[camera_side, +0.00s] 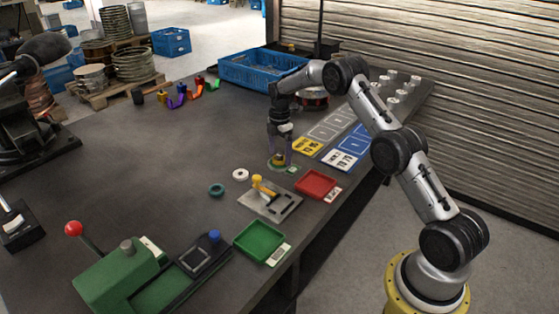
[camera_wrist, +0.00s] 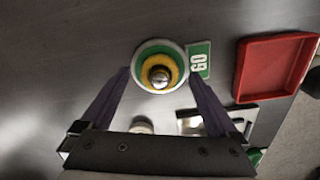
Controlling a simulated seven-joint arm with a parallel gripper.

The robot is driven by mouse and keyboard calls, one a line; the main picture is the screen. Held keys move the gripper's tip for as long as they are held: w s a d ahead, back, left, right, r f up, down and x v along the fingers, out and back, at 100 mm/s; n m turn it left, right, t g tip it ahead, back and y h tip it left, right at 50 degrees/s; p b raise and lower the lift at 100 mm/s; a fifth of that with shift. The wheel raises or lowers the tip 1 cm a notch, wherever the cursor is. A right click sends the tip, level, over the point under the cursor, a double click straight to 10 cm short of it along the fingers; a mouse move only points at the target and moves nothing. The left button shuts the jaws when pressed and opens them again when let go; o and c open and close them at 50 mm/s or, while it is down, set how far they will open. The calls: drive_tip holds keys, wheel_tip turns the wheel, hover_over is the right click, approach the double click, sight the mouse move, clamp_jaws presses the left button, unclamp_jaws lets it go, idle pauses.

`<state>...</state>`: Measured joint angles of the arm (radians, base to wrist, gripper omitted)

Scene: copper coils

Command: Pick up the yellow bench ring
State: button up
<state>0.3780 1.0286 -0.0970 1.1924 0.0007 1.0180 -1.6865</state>
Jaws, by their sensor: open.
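The yellow bench ring (camera_wrist: 160,60) lies around a round metal knob, on a green and white disc (camera_wrist: 141,64). In the side view the yellow ring (camera_side: 278,158) shows small and partly hidden between my fingers. My gripper (camera_side: 279,157) points down over it. In the wrist view my gripper (camera_wrist: 159,73) is open, with one finger on each side of the disc, and I see no grip on the ring. Whether the fingers touch the disc I cannot tell.
A green label (camera_wrist: 199,60) adjoins the disc. A red tray (camera_side: 317,184) lies to the right, a green tray (camera_side: 260,242) in front. A metal plate (camera_side: 283,204) with a yellow-topped post, a white ring (camera_side: 240,174) and a teal ring (camera_side: 216,190) are near. The bench's left middle is clear.

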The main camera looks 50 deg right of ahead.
drive_tip(key=shift+f, duration=0.35)
drive_tip(key=shift+c, duration=0.2)
